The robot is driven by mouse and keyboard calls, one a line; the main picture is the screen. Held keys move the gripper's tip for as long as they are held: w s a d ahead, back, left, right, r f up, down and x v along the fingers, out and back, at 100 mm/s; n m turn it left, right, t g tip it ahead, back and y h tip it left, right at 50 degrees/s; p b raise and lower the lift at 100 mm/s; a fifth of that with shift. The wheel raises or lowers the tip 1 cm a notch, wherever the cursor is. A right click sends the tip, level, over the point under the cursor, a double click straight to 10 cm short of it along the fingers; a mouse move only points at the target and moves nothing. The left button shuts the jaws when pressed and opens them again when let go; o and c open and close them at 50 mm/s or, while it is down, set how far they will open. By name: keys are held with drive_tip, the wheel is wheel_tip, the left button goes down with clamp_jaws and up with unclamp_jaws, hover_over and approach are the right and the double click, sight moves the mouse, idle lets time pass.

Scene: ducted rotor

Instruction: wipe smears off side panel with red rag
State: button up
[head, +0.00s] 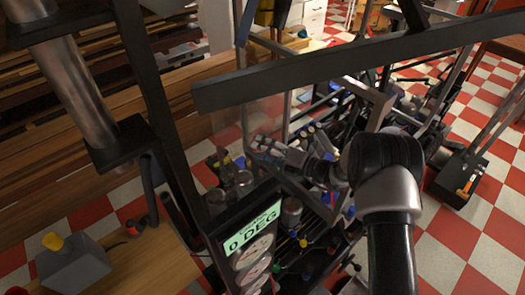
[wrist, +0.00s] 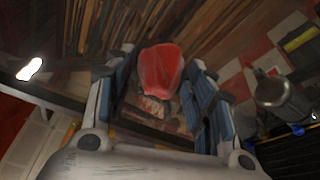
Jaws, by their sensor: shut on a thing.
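My gripper (wrist: 160,78) is shut on a red rag (wrist: 162,66), which bulges out between the blue-padded fingers in the wrist view. Pale reddish smear-like marks (wrist: 153,106) show just below the rag, between the fingers. In the head view, my gripper (head: 267,147) reaches left inside a dark frame, near a clear side panel (head: 262,112). The rag cannot be made out clearly in the head view. I cannot tell whether it touches the panel.
A grey box with a yellow cap (head: 72,264) sits on a wooden top at lower left.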

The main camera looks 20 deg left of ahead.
sight(229, 162)
drive_tip(key=shift+s+a+p, duration=0.55)
drive_tip(key=shift+s+a, duration=0.2)
drive_tip(key=shift+s, duration=0.85)
drive_tip(key=shift+s+a+p, duration=0.5)
drive_tip(key=shift+s+a, duration=0.3)
drive_tip(key=shift+s, duration=0.8)
drive_tip(key=shift+s+a+p, duration=0.55)
drive_tip(key=shift+s+a, duration=0.2)
drive_tip(key=shift+s, duration=0.85)
drive_tip(key=shift+d, duration=0.1)
drive_tip(key=shift+s+d+p, duration=0.25)
drive_tip(key=shift+s+d, duration=0.15)
drive_tip(key=shift+d, duration=0.5)
drive_tip(key=shift+s+d+p, duration=0.3)
drive_tip(key=shift+s+d, duration=0.15)
drive_tip(key=shift+d, duration=0.45)
drive_tip(key=shift+s+d+p, duration=0.25)
drive_tip(key=shift+s+d, duration=0.15)
drive_tip(key=shift+d, duration=0.5)
drive_tip(key=shift+s+d+p, duration=0.15)
drive_tip(key=shift+s+d, duration=0.2)
drive_tip(key=shift+d, duration=0.35)
drive_tip(key=shift+s+d+p, duration=0.15)
drive_tip(key=shift+s+d, duration=0.15)
drive_tip(key=shift+d, duration=0.35)
